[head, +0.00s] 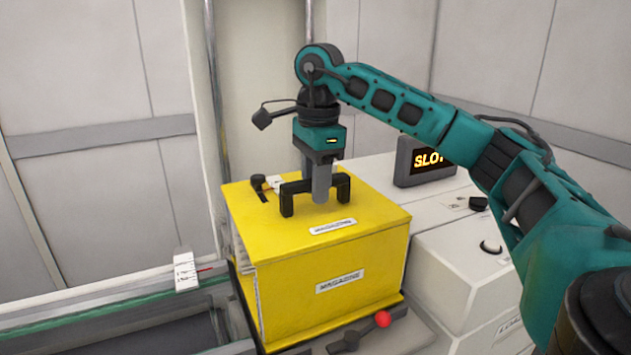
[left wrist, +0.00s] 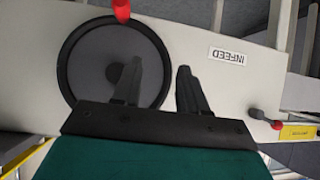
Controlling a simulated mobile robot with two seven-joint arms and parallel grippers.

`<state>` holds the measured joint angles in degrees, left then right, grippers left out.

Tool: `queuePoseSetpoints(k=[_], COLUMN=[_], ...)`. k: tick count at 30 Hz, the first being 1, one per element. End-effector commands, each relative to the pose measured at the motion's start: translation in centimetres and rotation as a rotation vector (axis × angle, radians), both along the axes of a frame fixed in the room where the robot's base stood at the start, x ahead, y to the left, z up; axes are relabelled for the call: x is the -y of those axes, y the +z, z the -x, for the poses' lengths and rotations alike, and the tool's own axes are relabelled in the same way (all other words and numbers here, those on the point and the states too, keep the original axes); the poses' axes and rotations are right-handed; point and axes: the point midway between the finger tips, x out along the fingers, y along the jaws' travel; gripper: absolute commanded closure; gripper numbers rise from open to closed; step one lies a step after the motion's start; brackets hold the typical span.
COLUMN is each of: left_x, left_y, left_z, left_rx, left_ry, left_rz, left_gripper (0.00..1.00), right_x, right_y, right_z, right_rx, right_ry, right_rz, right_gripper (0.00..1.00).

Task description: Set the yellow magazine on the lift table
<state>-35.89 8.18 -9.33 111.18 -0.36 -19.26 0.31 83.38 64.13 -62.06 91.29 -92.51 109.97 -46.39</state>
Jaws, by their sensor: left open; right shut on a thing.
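The yellow magazine (head: 331,287) is a box with white labels and a black handle on top. It stands upright at the centre of the head view. My right gripper (head: 321,192) points straight down over it and is shut on the black handle (head: 287,198). What lies under the box is mostly hidden, so I cannot tell whether it rests there or hangs just above. My left gripper is not in the head view. In the left wrist view my left gripper (left wrist: 160,85) is open and empty, over a white surface with a dark round disc (left wrist: 113,62).
A white machine with an orange-lit display (head: 427,160) stands to the right of the box. A red knob (head: 382,319) is at its front foot. A glass-edged rail with a scale (head: 186,270) is at left. The left wrist view shows an INFEED label (left wrist: 229,56) and a red-tipped lever (left wrist: 276,124).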

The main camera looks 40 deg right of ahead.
Motion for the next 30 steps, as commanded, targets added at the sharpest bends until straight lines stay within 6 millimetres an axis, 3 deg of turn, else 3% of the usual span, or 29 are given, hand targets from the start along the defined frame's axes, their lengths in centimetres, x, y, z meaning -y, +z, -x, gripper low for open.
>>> queuePoseSetpoints(k=[16, 17, 26, 30], left_x=[0.0, 0.0, 0.0, 0.0], left_y=[-0.3, -0.3, -0.3, -0.3], left_z=[-0.2, -0.2, -0.2, -0.2], left_rx=[0.004, 0.004, 0.004, 0.004], left_ry=[-0.001, -0.001, 0.000, 0.000], left_rz=[0.000, 0.000, -0.001, -0.001], left_gripper=[0.57, 0.57, 0.57, 0.57], right_x=[0.0, 0.0, 0.0, 0.0], right_y=[-0.5, -0.5, -0.7, -0.8], right_z=[-0.1, -0.1, 0.0, 0.0], right_rx=[0.011, 0.011, 0.004, 0.002], right_ry=[0.000, -0.001, 0.000, 0.000], right_rz=[-0.002, -0.002, -0.001, 0.000], right_gripper=[1.00, 0.67, 0.38, 0.38])
